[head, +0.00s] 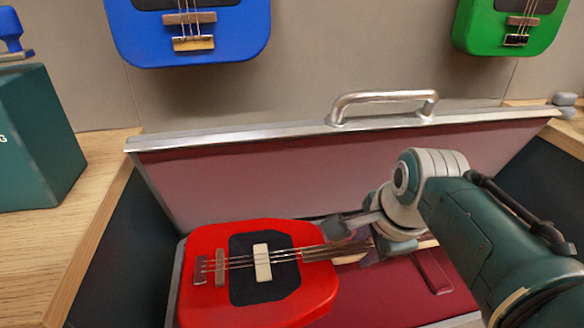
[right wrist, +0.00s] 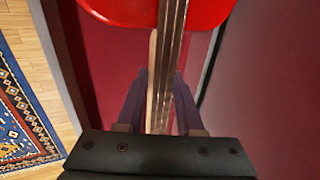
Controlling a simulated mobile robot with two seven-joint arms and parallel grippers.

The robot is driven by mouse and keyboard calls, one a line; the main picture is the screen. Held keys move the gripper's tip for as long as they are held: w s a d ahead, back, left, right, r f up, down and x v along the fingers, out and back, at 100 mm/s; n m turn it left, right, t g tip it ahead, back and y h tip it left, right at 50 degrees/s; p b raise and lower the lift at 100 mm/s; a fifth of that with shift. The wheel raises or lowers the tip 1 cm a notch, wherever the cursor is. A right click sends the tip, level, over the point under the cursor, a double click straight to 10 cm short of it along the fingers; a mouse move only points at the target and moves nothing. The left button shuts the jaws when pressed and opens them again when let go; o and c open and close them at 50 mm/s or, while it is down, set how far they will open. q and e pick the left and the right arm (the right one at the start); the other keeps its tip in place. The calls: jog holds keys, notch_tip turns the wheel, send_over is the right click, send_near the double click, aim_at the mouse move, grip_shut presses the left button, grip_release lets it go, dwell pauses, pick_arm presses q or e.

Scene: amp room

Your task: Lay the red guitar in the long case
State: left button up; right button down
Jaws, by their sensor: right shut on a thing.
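The red guitar (head: 320,283) lies along the open long case (head: 160,165), its body at the left end and its neck pointing right. The body overlaps the case's left rim; I cannot tell whether it rests on the lining. My right gripper (head: 350,235) is shut on the guitar's neck, which also shows between the fingers in the right wrist view (right wrist: 160,95). Part of the red body (right wrist: 120,10) is at the top there. The case's dark red lining (head: 400,300) shows below the neck. The neck's far end is hidden behind my right arm. My left gripper is out of view.
The case's lid stands open at the back, with a metal handle (head: 385,97) on its top edge. A blue guitar (head: 190,50) and a green guitar (head: 490,40) hang on the wall. A dark green box (head: 35,140) stands on the wooden top (head: 70,225) at left.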

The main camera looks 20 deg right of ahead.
jog(key=shift+w+f+b, duration=0.15)
jog(key=shift+f+b, duration=1.2)
jog(key=shift+f, duration=0.25)
jog(key=shift+f+b, duration=0.9)
jog(key=shift+f, duration=0.2)
jog(key=shift+f+b, duration=0.5)
jog(key=shift+f, duration=0.1)
jog(key=shift+f+b, duration=0.6)
jog(key=shift+f, duration=0.15)
